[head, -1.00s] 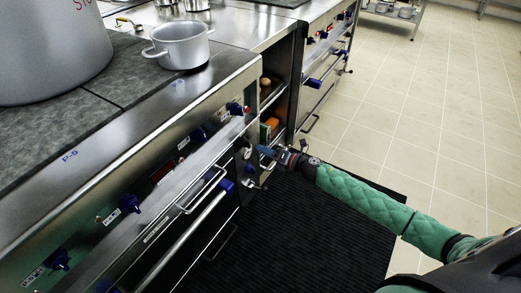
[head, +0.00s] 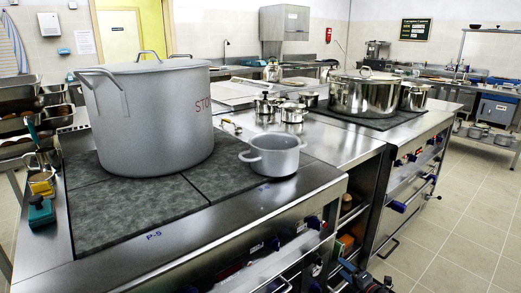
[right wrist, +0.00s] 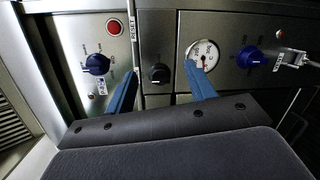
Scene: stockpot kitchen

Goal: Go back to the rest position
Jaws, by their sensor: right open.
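My right gripper (head: 350,270) shows at the bottom edge of the head view, in front of the stove's (head: 255,222) front side. In the right wrist view its two blue fingers (right wrist: 161,85) are spread apart with nothing between them. They point at a steel control panel (right wrist: 225,85). Behind and between the fingertips is a black knob (right wrist: 158,74), and a round gauge (right wrist: 203,54) is partly behind the right finger. Whether the fingers touch the panel I cannot tell. My left gripper is in neither view.
A large grey stockpot (head: 150,115) and a small grey pot (head: 273,155) stand on the stove top. Blue knobs (right wrist: 249,57) (right wrist: 97,64) jut from the panel beside the fingers. The tiled floor (head: 465,225) at the right is clear.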

